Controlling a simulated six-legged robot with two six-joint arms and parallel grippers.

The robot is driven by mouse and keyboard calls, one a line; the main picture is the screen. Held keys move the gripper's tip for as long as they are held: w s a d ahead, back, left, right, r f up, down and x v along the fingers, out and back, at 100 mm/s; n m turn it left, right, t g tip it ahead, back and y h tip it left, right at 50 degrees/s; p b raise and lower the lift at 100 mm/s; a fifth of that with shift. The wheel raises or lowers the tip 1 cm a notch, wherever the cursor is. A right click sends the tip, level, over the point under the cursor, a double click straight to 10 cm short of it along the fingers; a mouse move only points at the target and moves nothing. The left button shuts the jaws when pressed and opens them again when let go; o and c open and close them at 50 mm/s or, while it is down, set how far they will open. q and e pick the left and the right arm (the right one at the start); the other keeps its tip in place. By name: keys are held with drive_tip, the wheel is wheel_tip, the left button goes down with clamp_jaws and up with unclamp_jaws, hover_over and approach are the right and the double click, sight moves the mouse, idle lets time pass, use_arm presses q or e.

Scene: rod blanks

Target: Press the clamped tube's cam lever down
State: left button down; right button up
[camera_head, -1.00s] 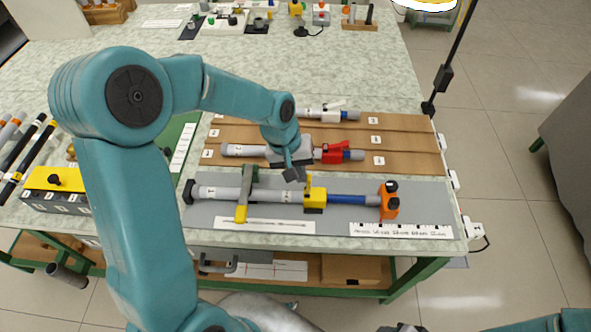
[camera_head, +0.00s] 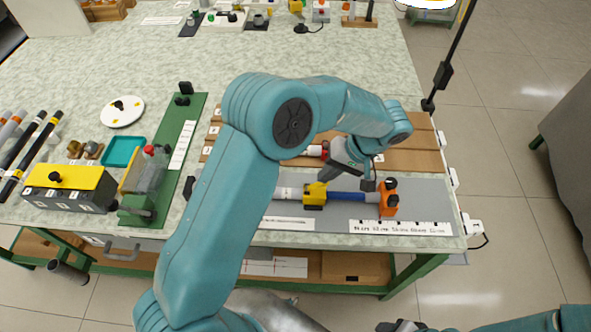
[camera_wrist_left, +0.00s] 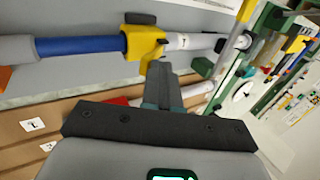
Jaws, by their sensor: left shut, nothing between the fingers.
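The clamped tube lies on a grey mat (camera_head: 345,215), with a yellow cam collar (camera_head: 314,200) and a blue inner tube (camera_head: 348,197). A yellow lever (camera_head: 316,187) rises from the collar. An orange end block (camera_head: 389,200) stands at the right end. My left gripper (camera_head: 369,186) is shut and empty, above the blue tube near the orange block. In the left wrist view, my fingertips (camera_wrist_left: 158,70) appear just below the yellow collar (camera_wrist_left: 145,42) in the picture; I cannot tell whether they touch. My arm hides the tube's left part. My right gripper (camera_head: 400,326) shows only partly at the bottom edge.
A brown rack (camera_head: 420,160) lies behind the mat, with a red lever fitting (camera_head: 316,151) partly hidden by my arm. A green fixture (camera_head: 180,135), a teal tray (camera_head: 122,151) and a black-and-yellow box (camera_head: 70,187) stand left. The table's far middle is clear.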

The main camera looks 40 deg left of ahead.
use_arm(q)
drive_tip(key=shift+w+d+f+g+y, duration=0.15)
drive_tip(key=shift+d+f+g+y, duration=0.15)
drive_tip(key=shift+f+y, duration=0.1)
drive_tip(key=shift+r, duration=0.2)
drive_tip(key=shift+a, duration=0.2)
drive_tip(key=shift+s+a+f+b, duration=0.2)
drive_tip(key=shift+f+b, duration=0.05)
drive_tip(key=shift+b, duration=0.15)
drive_tip(key=shift+s+a, duration=0.2)
drive_tip(key=shift+a, duration=0.1)
